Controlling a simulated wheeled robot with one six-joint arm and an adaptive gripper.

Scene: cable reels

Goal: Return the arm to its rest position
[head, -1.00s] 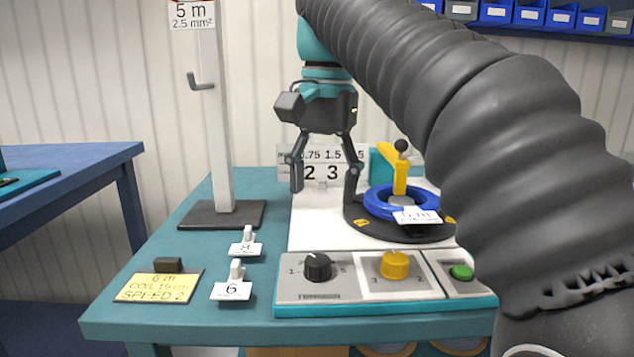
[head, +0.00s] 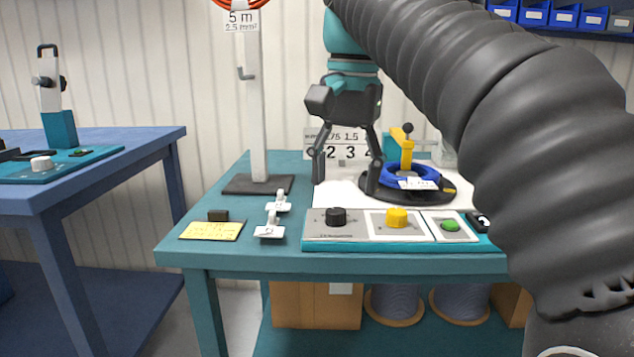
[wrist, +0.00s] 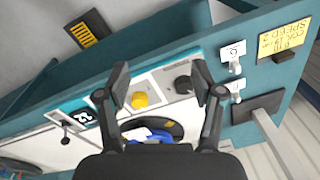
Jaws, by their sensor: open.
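My gripper (head: 346,178) is open and empty, with its fingers pointing down above the teal bench (head: 230,264). In the head view it hangs in front of the number plate and left of the blue cable coil (head: 412,174) on the black turntable (head: 450,187). In the wrist view the open fingers (wrist: 162,88) frame the yellow knob (wrist: 139,100), with the coil (wrist: 150,135) partly hidden behind the gripper body. The dark ribbed arm, mine, crosses the right side of the head view and hides the bench's right end.
A control panel with a black knob (head: 336,216), yellow knob (head: 396,217) and green button (head: 451,225) lies along the front. A post (head: 257,110) stands at left. A yellow note (head: 211,231) and white tags lie front left. A blue table (head: 110,160) stands further left, across a gap.

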